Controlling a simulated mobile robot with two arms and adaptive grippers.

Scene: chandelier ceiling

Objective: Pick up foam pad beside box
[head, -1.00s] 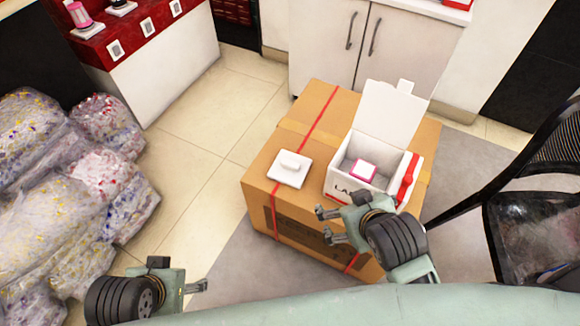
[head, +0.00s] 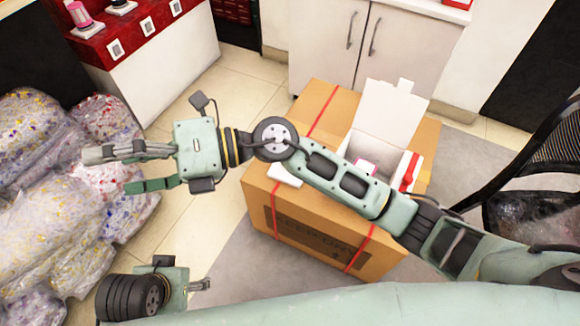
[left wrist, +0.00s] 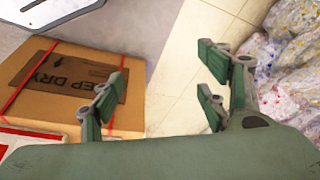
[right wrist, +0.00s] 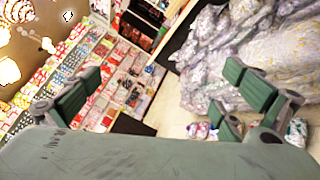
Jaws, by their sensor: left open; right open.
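The white foam pad (head: 285,176) lies on the large cardboard box (head: 330,235), left of the small white box (head: 385,125). My right arm hides most of the pad. The white box has its lid up and a pink-and-white item inside, partly covered by my arm. My right gripper (head: 108,170) is open and empty, stretched far left of the pad above the plastic-wrapped bundles. My left gripper (head: 207,285) is low at the front left, off the cardboard box; its fingers show open and empty in the left wrist view (left wrist: 160,95).
Plastic-wrapped bundles (head: 50,210) fill the left side. A red-topped white counter (head: 165,50) and a grey-white cabinet (head: 330,40) stand behind. A black mesh chair (head: 530,215) is at the right. Tiled floor (head: 250,85) is clear between the counter and cardboard box.

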